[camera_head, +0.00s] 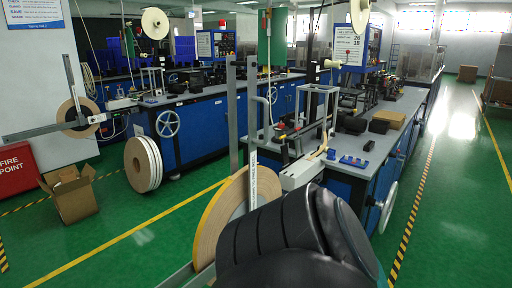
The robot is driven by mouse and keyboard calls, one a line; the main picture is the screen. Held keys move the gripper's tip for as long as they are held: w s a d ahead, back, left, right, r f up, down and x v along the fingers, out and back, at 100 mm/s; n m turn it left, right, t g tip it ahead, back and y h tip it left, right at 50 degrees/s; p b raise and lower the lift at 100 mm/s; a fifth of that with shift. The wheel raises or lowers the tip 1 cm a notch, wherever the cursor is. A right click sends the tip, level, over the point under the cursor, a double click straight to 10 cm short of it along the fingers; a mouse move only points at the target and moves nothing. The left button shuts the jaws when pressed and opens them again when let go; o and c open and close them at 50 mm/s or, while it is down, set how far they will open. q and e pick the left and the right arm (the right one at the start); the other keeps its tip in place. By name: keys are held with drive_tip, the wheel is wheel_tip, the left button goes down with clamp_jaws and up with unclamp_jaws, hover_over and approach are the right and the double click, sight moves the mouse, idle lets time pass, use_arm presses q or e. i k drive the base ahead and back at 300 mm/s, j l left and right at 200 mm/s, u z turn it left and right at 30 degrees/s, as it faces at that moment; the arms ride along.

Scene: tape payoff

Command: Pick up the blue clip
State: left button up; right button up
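Small blue pieces (346,159) lie on the near grey top of the blue workbench, right of centre. They are small in the view, and I cannot tell which of them is the blue clip. Neither of my grippers shows in the head view. Nothing is seen touching the blue pieces.
The blue workbench (358,178) carries black blocks, a brown box (388,118) and metal posts. A large tan tape roll (212,222) stands in front of it. A cardboard box (70,192) is at left. The green floor aisle (455,180) at right is clear.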

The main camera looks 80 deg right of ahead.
sight(331, 156)
drive_tip(key=k+l, duration=0.2)
drive_tip(key=l, duration=0.2)
drive_tip(key=k+l, duration=0.25)
drive_tip(key=l, duration=0.15)
drive_tip(key=k+l, duration=0.2)
drive_tip(key=l, duration=0.2)
drive_tip(key=k+l, duration=0.25)
drive_tip(key=l, duration=0.15)
drive_tip(key=k+l, duration=0.2)
drive_tip(key=l, duration=0.2)
drive_tip(key=k+l, duration=0.25)
drive_tip(key=l, duration=0.15)
